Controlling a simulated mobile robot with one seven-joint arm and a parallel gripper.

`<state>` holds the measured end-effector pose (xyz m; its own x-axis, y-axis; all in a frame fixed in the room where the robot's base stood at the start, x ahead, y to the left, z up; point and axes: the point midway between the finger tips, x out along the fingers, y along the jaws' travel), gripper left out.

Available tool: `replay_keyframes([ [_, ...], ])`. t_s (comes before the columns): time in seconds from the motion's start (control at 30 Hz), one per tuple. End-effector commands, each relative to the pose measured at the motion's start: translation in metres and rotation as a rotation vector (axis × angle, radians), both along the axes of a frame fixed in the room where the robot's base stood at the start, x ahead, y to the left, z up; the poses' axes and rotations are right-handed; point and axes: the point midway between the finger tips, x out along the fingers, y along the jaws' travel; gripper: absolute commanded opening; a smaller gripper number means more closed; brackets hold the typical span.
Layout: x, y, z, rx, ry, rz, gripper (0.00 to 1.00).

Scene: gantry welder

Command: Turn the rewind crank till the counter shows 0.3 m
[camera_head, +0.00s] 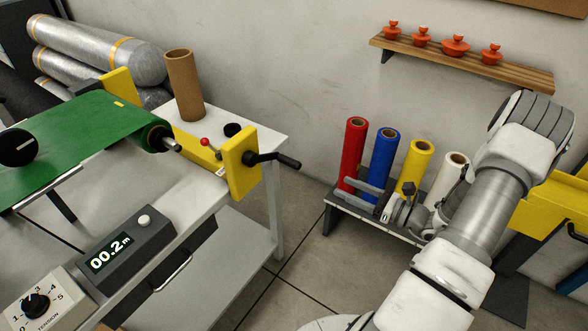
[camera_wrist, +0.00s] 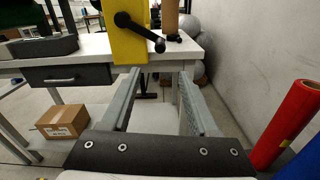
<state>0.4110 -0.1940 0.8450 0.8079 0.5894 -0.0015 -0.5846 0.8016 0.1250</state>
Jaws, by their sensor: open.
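The rewind crank (camera_head: 263,158) is a black arm with a black handle on the yellow end block (camera_head: 240,165) of the bench. In the wrist view the crank (camera_wrist: 140,30) is ahead, above and beyond my fingertips. In the wrist view my gripper (camera_wrist: 159,74) shows two spread grey fingers.
Red, blue, yellow and white rolls (camera_head: 354,150) stand on a low rack behind my gripper. A cardboard tube (camera_head: 185,85) stands on the bench behind the crank. A tension dial (camera_head: 38,303) is at the front left. A cardboard box (camera_wrist: 62,122) lies under the bench.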

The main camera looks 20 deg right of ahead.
Motion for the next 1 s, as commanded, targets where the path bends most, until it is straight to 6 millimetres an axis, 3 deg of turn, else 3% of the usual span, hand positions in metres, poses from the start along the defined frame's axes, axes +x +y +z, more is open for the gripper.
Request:
replay_keyframes([
  [0.13, -0.002, -0.001, -0.001, -0.114, -0.084, -0.001, 0.61],
  [0.37, 0.007, 0.005, 0.001, -0.152, -0.114, 0.0, 0.61],
  [1.0, 0.112, 0.083, 0.0, -0.149, -0.111, 0.002, 0.61],
])
